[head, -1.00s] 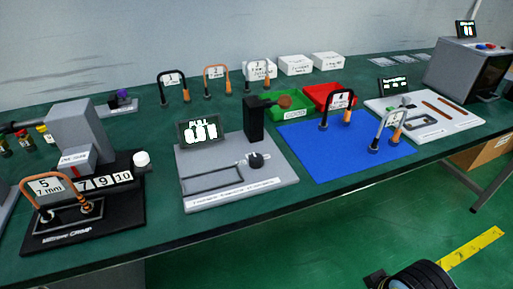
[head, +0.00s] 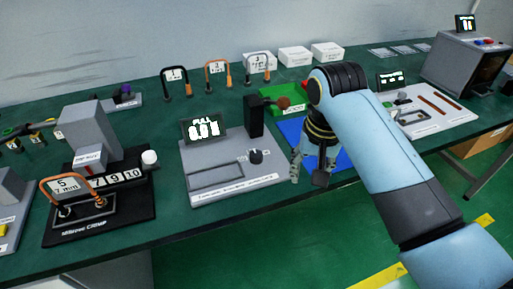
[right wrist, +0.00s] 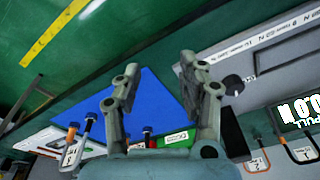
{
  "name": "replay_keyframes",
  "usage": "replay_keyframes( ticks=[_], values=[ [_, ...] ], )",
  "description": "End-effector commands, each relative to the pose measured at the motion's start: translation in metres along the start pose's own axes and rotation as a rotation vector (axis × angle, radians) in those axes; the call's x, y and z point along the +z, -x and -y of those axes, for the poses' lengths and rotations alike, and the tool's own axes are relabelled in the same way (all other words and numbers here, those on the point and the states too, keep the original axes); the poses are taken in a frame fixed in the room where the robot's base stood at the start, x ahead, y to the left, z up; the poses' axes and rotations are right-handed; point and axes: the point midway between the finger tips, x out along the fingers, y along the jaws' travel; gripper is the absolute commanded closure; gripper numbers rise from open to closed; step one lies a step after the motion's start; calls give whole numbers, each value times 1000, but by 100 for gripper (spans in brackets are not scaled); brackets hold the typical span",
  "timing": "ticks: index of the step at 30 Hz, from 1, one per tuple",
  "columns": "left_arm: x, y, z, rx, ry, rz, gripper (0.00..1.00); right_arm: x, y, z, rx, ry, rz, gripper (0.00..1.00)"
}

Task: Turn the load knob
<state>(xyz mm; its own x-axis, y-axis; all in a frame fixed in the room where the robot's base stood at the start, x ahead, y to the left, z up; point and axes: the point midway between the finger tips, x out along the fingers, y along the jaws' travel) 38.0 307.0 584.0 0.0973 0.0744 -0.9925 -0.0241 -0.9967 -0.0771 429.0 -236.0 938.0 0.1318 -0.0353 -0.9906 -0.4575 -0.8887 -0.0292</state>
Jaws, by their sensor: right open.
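The small black knob (head: 255,156), likely the load knob, sits on the grey pull tester (head: 215,168), right of its display reading "PULL 0.0 N" (head: 203,128). In the right wrist view the knob (right wrist: 233,85) is just right of my fingers. My right gripper (head: 308,170) is open and empty, pointing down over the table's front edge beside the blue mat. It is right of the knob, apart from it. Its two spread fingers show in the right wrist view (right wrist: 160,68). My left gripper is not in view.
A black post with a brown-tipped arm (head: 255,115) rises behind the knob. The blue mat (head: 345,160) is partly covered by my right arm. A crimp station (head: 100,190) holding an orange-and-black cable stands left.

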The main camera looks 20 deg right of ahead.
Motion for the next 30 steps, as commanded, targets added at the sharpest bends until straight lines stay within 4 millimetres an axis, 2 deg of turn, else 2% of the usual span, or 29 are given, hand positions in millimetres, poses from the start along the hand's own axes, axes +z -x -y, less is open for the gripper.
replay_keyframes(
  ticks=[1, 3, 6, 10, 14, 17, 30],
  values=[
    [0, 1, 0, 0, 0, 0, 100, -18, 4, 21, -6, -39, 16, 59],
    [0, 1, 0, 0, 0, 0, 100, -39, 11, 49, -1, -106, 47, 59],
    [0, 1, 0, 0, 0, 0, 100, -65, 26, 86, 13, -185, 88, 59],
    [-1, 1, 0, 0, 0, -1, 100, -82, 43, 116, 35, -247, 118, 59],
    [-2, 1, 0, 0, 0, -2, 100, -88, 48, 127, 48, -272, 130, 59],
    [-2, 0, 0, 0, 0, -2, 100, -87, 41, 128, 50, -276, 131, 59],
    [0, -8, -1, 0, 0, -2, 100, -76, -40, 125, 48, -273, 131, 59]
  ],
)
